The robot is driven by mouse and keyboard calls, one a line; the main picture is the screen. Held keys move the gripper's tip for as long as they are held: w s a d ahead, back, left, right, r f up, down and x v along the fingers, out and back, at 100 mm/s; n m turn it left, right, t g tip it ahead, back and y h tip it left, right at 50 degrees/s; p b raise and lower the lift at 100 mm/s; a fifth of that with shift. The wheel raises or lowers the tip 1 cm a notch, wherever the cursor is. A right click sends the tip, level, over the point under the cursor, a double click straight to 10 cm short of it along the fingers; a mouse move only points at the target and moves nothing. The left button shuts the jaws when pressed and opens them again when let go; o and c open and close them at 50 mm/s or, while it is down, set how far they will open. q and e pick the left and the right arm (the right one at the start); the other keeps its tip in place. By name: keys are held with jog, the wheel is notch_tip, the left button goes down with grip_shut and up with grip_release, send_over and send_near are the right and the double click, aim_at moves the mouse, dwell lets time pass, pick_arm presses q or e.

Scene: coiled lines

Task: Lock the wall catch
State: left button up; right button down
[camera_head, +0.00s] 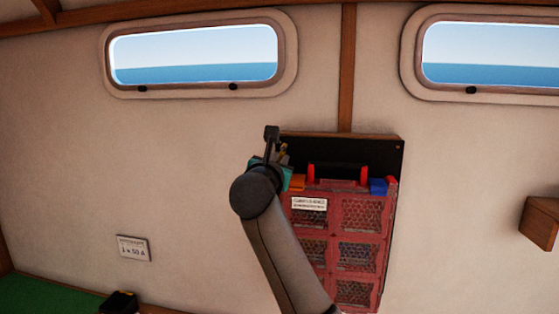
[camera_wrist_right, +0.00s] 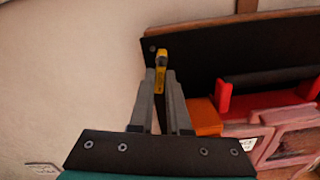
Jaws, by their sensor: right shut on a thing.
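A small yellow catch (camera_wrist_right: 161,62) shows in the right wrist view in front of the black back board, at its left end. My right gripper (camera_wrist_right: 163,82) has its two grey fingers closed on it. In the head view my right gripper (camera_head: 282,157) is at the upper left corner of the board, and its wrist hides most of the catch. A red case with mesh windows (camera_head: 341,236) hangs upright against the board (camera_head: 385,152). My left gripper is not in view.
An orange block (camera_head: 297,183) and a blue block (camera_head: 378,186) sit at the case's top corners, with a red-ended black handle (camera_head: 338,173) between. A wooden bracket (camera_head: 540,222) juts out at right. A green surface (camera_head: 45,297) lies lower left.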

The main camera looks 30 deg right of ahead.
jog(key=shift+s+d+r+n+p, duration=0.1)
jog(key=shift+n+p, duration=0.7)
jog(key=shift+p, duration=0.25)
jog(key=shift+s+d+n+p, duration=0.1)
jog(key=shift+d+n+p, duration=0.05)
jog(key=shift+n+p, duration=0.5)
jog(key=c, duration=0.9)
grip_release()
jog(key=shift+s, duration=0.1)
jog(key=shift+b+v, duration=2.2)
jog(key=shift+v, duration=5.35)
jog(key=shift+f, duration=0.2)
